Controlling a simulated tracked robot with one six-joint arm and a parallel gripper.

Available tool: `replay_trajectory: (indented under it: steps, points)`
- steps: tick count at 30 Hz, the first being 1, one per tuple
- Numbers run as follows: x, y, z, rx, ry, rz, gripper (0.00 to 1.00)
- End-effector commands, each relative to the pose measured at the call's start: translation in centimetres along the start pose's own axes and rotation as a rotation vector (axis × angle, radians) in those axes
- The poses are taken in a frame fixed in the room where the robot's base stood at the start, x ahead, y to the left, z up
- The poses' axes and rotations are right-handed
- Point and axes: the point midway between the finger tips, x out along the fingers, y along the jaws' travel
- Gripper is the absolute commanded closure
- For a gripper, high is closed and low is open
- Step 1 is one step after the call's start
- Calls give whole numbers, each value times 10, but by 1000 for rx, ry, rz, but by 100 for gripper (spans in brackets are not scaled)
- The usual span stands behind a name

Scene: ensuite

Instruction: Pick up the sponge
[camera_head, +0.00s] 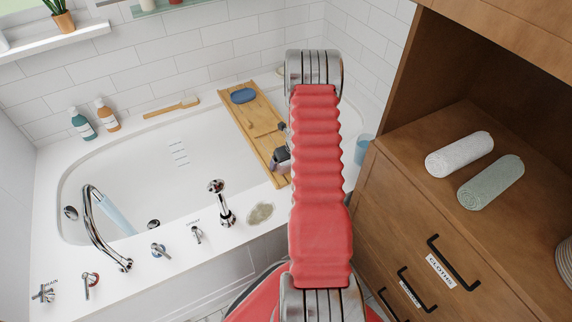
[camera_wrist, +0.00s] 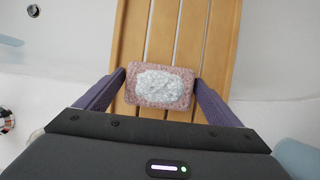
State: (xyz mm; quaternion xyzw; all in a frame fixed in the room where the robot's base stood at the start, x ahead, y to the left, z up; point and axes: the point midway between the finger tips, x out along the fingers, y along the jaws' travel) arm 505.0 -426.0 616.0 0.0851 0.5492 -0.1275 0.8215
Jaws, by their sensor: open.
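The sponge (camera_wrist: 146,94) is a pinkish, speckled block with a white foamy patch on top. In the wrist view it lies on the slats of the wooden bath tray (camera_wrist: 160,30). My gripper (camera_wrist: 160,82) is open, with one purple finger on each side of the sponge. The fingertips are close to its left and right sides; I cannot tell whether they touch. In the head view the bath tray (camera_head: 238,115) lies across the tub. Part of my gripper (camera_head: 281,158) shows over it, and my red arm hides much of the rest. I cannot make out the sponge there.
A blue oval object (camera_head: 243,96) lies on the tray's far part. A wooden brush (camera_head: 172,107) and two bottles (camera_head: 95,120) stand along the back rim. The curved tap (camera_head: 100,225) is at the front left. A wooden cabinet (camera_head: 440,215) with rolled towels stands right.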

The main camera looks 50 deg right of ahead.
Motion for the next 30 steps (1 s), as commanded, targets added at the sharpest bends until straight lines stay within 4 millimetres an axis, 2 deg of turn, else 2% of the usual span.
replay_trajectory:
  steps: [4, 17, 30]
  points:
    - [0, 0, 0, 0, 0, 0, 14]
    - [0, 0, 0, 0, 0, 0, 44]
    - [-8, 0, 4, -1, -2, 0, 44]
